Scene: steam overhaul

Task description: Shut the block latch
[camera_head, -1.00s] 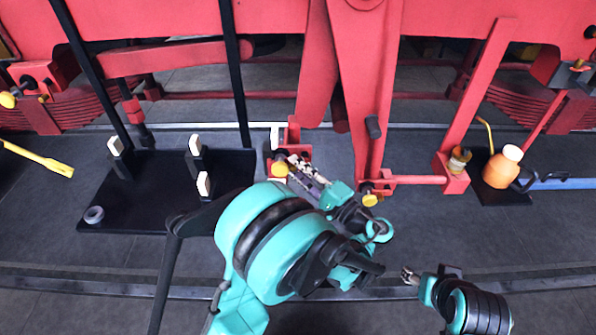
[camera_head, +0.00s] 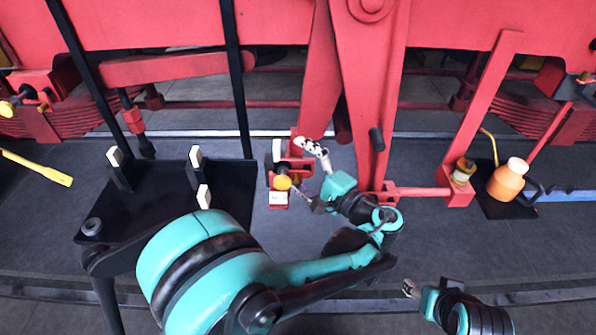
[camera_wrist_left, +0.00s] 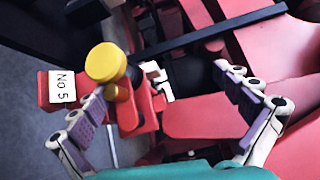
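A red latch block (camera_head: 276,162) with a yellow round knob (camera_head: 283,183) sits low on the red frame. Below the knob is a white label (camera_head: 278,198), reading "No 5" in the left wrist view (camera_wrist_left: 62,88). My left gripper (camera_head: 303,171) is open and empty, just right of the knob. In the left wrist view its fingers are spread wide (camera_wrist_left: 163,82), and the knob (camera_wrist_left: 106,62) is close to the left fingertip; I cannot tell whether they touch. The latch's exact position is unclear. My right gripper (camera_head: 410,288) is low at the right, away from the frame, its opening too small to judge.
A black tray (camera_head: 230,215) with several white-topped black posts lies left. A second yellow-topped fitting (camera_head: 462,170) and an orange jar (camera_head: 507,180) stand right. Red beams and black bars hem in the latch area.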

